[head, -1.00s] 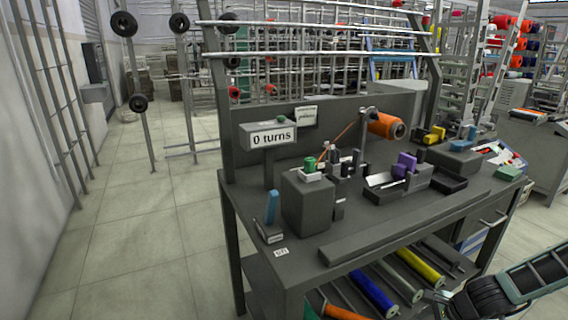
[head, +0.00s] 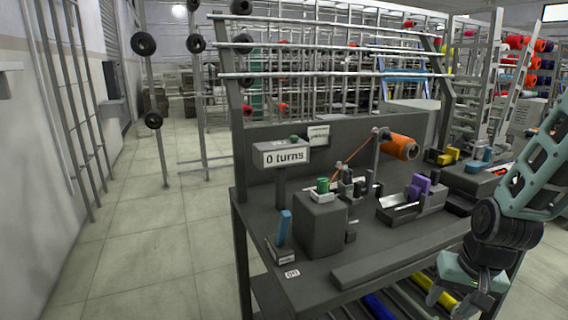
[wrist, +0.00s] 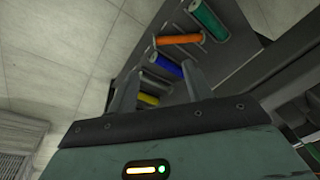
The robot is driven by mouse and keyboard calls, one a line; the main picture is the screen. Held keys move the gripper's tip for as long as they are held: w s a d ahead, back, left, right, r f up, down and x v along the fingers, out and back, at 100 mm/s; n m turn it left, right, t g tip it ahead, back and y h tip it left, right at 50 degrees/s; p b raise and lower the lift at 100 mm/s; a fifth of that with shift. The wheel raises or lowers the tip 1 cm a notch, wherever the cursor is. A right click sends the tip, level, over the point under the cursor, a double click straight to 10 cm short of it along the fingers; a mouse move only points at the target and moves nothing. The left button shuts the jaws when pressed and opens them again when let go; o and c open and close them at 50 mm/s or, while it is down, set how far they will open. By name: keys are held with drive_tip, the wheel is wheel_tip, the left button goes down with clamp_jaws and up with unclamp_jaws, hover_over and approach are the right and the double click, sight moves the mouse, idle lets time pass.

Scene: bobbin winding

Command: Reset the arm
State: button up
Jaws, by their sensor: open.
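My arm comes in from the right edge of the head view, bent downward. My gripper (head: 460,298) hangs at the bottom right, in front of the bench's front edge, with its fingers apart and nothing between them. In the wrist view the two fingers of my gripper (wrist: 160,70) stand apart, with coloured rolls beyond them. The grey workbench (head: 385,275) carries a box sign (head: 285,157) reading "0 turns", an orange thread spool (head: 401,147), a grey block with a green bobbin (head: 323,185) on top, and purple pieces (head: 419,187) in a holder.
Below the benchtop lie a blue roll (wrist: 167,69), an orange roll (wrist: 178,39), a green roll (wrist: 210,20) and a yellow roll (wrist: 148,99). A blue piece (head: 284,227) stands at the bench's left. Bare floor (head: 150,245) lies left of the bench. Racks stand behind.

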drive_tip(key=s+a+r+n, duration=0.3)
drive_tip(key=s+r+n, duration=0.1)
drive_tip(key=r, duration=0.4)
drive_tip(key=s+a+r+n+g, duration=0.1)
drive_tip(key=s+a+n, duration=0.3)
drive_tip(key=s+a, duration=0.4)
drive_tip(key=s+a+r+n+g, duration=0.1)
drive_tip(key=s+a+n, duration=0.4)
drive_tip(key=a, duration=0.6)
wheel_tip(320, 180, up, 15)
drive_tip(key=m+p, duration=0.1)
drive_tip(key=p, duration=1.3)
drive_tip(key=shift+s+d+f+p, duration=0.2)
drive_tip(key=shift+d+p, duration=0.1)
drive_tip(key=shift+d, duration=0.1)
